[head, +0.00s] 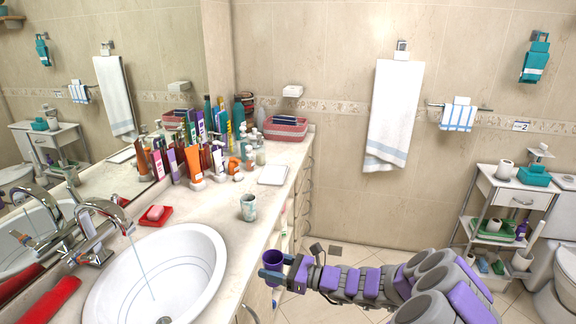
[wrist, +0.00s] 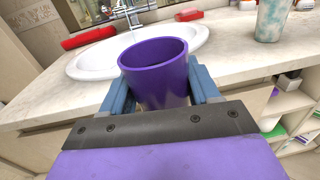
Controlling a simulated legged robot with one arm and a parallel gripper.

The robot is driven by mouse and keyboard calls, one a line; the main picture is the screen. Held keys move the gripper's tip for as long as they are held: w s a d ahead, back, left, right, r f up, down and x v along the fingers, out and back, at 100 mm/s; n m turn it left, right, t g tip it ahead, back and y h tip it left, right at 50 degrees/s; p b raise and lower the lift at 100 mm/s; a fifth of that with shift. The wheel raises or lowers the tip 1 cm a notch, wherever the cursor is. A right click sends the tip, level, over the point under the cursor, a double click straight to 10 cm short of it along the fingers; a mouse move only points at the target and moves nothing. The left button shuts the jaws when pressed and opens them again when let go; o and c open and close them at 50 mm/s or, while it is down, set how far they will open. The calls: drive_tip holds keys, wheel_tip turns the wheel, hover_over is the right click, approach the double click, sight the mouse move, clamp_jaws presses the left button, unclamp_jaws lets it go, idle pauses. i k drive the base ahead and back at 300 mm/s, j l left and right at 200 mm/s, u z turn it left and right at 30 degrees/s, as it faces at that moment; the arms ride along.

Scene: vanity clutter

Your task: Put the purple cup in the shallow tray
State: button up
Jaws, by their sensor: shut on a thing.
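The purple cup (head: 273,260) is held upright between the blue fingers of my gripper (head: 272,272), in front of the counter's front edge. In the wrist view the cup (wrist: 157,72) has its open rim up and looks empty. My gripper (wrist: 160,92) is shut on it, one finger on each side. A flat white square piece (head: 273,174), which looks like the shallow tray, lies on the counter farther back; nothing shows on it. It is well apart from my gripper.
A marbled greenish cup (head: 248,207) stands on the counter between my gripper and the white tray. The sink (head: 155,275) with running water is at left, beside a red soap dish (head: 156,215). Several bottles and tubes (head: 200,150) crowd the wall behind.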

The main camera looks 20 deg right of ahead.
sight(274, 175)
drive_tip(key=i+l+z, duration=0.1)
drive_tip(key=i+l, duration=0.15)
drive_tip(key=i, duration=0.15)
drive_tip(key=i+l+z, duration=0.1)
drive_tip(key=i, duration=0.35)
drive_tip(key=i+l, duration=0.3)
drive_tip(key=i, duration=0.15)
drive_tip(key=i+l+z, duration=0.15)
drive_tip(key=i, duration=0.3)
